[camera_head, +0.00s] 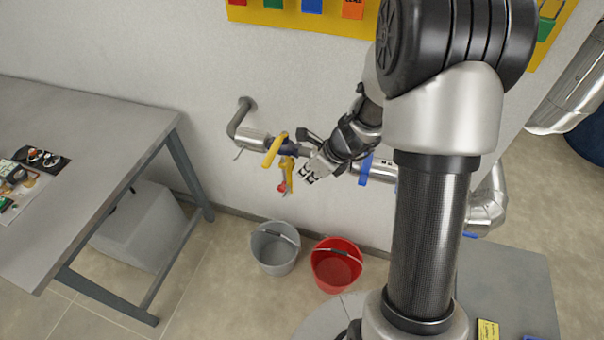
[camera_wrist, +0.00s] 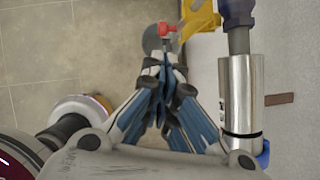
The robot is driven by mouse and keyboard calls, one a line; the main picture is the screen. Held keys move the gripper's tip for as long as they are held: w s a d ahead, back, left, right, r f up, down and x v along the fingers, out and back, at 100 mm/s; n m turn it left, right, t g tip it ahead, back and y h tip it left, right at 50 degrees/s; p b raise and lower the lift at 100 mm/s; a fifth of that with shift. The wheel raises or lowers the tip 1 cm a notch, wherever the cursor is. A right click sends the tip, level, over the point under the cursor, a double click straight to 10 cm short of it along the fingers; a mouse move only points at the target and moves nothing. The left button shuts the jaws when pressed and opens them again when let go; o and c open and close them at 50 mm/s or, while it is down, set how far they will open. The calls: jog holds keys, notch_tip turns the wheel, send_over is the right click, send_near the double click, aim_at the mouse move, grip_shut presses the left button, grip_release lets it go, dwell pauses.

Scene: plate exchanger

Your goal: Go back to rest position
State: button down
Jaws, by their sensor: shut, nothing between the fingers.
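My gripper (camera_head: 308,174) is in front of the wall pipe, beside a yellow valve piece with a small red part (camera_head: 282,188) at its lower end. The wrist view shows my gripper (camera_wrist: 163,62) with its fingers drawn together and nothing seen between them. The red part (camera_wrist: 167,30) appears just beyond the fingertips there, with yellow valve metal (camera_wrist: 198,20) to its right. I cannot tell whether the fingertips touch it. A larger yellow ring or handle (camera_head: 274,150) sits on the pipe in the head view.
The silver-clad pipe (camera_wrist: 238,90) runs close along the right of my gripper in the wrist view. A grey bucket (camera_head: 270,255) and a red bucket (camera_head: 336,270) stand on the floor below. A grey workbench (camera_head: 90,140) stands at left. Open floor lies between.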

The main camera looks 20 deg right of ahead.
jog(key=shift+r, duration=0.15)
dwell(0.4)
jog(key=s+a+r+n+b, duration=0.1)
jog(key=s+a+r+n, duration=0.35)
jog(key=r+n, duration=0.3)
jog(key=s+a+r+n+b, duration=0.1)
jog(key=s+a+r+n, duration=0.3)
jog(key=s+r+n, duration=0.3)
jog(key=s+d+r+n+h, duration=0.1)
jog(key=s+r+n, duration=0.1)
jog(key=s+n, duration=0.4)
jog(key=s+d+r+n+h+b, duration=0.1)
jog(key=s+d+r+n+h, duration=0.1)
jog(key=s+n, duration=0.5)
jog(key=shift+s+d+n, duration=0.15)
jog(key=shift+n, duration=0.5)
